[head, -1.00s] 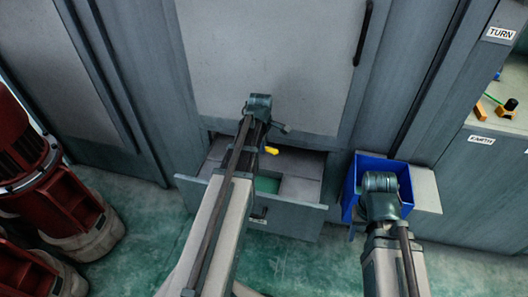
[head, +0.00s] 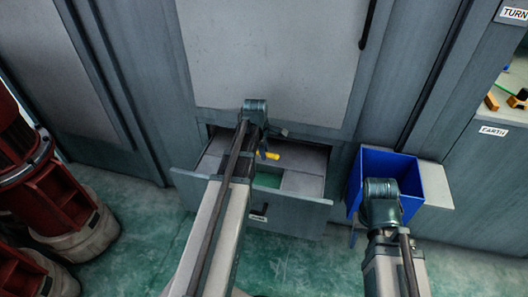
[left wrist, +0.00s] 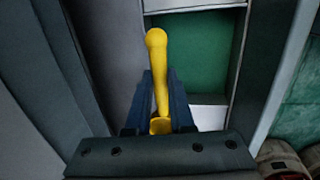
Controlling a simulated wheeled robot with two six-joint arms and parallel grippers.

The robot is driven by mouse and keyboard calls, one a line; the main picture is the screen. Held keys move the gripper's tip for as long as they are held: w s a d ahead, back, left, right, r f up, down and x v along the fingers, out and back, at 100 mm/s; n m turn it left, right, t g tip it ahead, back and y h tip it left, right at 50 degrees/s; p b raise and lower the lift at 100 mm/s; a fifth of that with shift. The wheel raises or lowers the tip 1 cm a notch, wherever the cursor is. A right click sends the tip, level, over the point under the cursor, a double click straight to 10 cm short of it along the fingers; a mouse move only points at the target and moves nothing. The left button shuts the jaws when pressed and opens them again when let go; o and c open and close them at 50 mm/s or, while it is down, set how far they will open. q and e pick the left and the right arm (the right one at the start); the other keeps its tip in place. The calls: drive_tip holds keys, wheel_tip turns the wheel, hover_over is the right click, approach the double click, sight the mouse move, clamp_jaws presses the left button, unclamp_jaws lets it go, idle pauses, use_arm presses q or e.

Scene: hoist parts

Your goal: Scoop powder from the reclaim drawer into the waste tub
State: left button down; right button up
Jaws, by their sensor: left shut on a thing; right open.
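The reclaim drawer (head: 290,211) stands pulled out under the grey cabinet door, with a green rectangular area (head: 268,180) inside it. The area also shows in the left wrist view (left wrist: 193,55); I cannot tell whether it is powder or a bare bottom. My left gripper (left wrist: 161,105) is shut on a yellow scoop (left wrist: 157,60), over the drawer. The scoop also shows in the head view (head: 269,155), partly hidden by my arm. The blue waste tub (head: 430,181) stands right of the drawer. My right gripper (head: 381,195) is in front of it; its fingers are hidden.
A grey ledge (head: 440,190) sticks out beside the tub. Red machines (head: 75,200) on pale bases stand at the left. A worktop labelled EARTH (head: 493,131) is at the right. Green floor (head: 300,263) is clear in front of the drawer.

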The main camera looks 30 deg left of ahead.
use_arm(q)
drive_tip(key=shift+h, duration=0.3)
drive_tip(key=s+b+x, duration=0.1)
drive_tip(key=b+x, duration=0.3)
drive_tip(key=s+b+x, duration=0.1)
drive_tip(key=b+x, duration=0.4)
drive_tip(key=s+a+b+x, duration=0.1)
drive_tip(key=b+x, duration=0.3)
drive_tip(key=x, duration=0.1)
drive_tip(key=shift+f+b, duration=0.4)
idle(0.7)
drive_tip(key=w+p+v, duration=0.2)
drive_tip(key=p+v, duration=0.8)
drive_tip(key=shift+d+r, duration=0.3)
idle(0.3)
idle(0.5)
